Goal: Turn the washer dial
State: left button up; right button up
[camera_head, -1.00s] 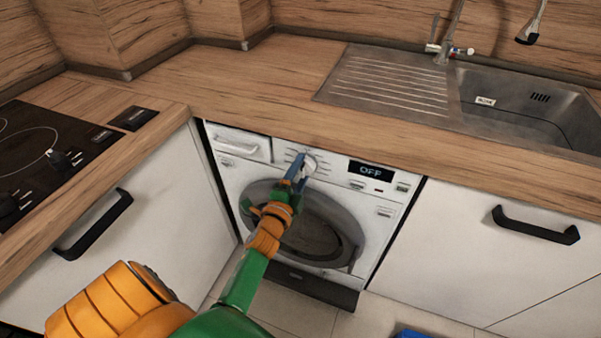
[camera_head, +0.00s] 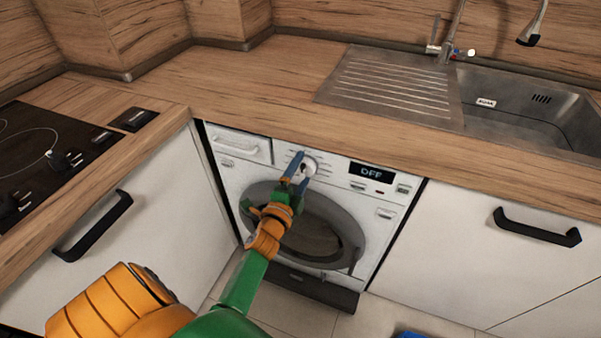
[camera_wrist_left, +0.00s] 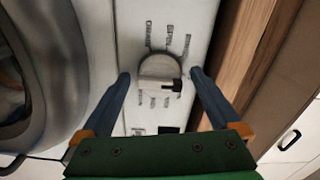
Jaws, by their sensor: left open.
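The white washer (camera_head: 228,185) stands under the wooden counter, with a grey round door. Its round dial (camera_head: 311,165) is on the top panel, left of a black display (camera_head: 371,173) that reads OFF. My left gripper (camera_head: 299,168) is open in front of the dial. In the left wrist view the dial (camera_wrist_left: 160,70) lies between and slightly beyond the two blue fingertips of my left gripper (camera_wrist_left: 160,76), with a gap on each side. A dark mark shows on the dial. I cannot tell from the views whether a finger touches it. My right gripper is not in view.
The wooden counter (camera_head: 240,85) overhangs just above the washer panel. A sink (camera_head: 530,105) with a tap is at the right. A cooktop (camera_head: 45,150) is at the left. White cabinets with black handles (camera_head: 537,226) flank the washer.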

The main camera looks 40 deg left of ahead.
pick_arm(q)
jog(key=v, duration=0.7)
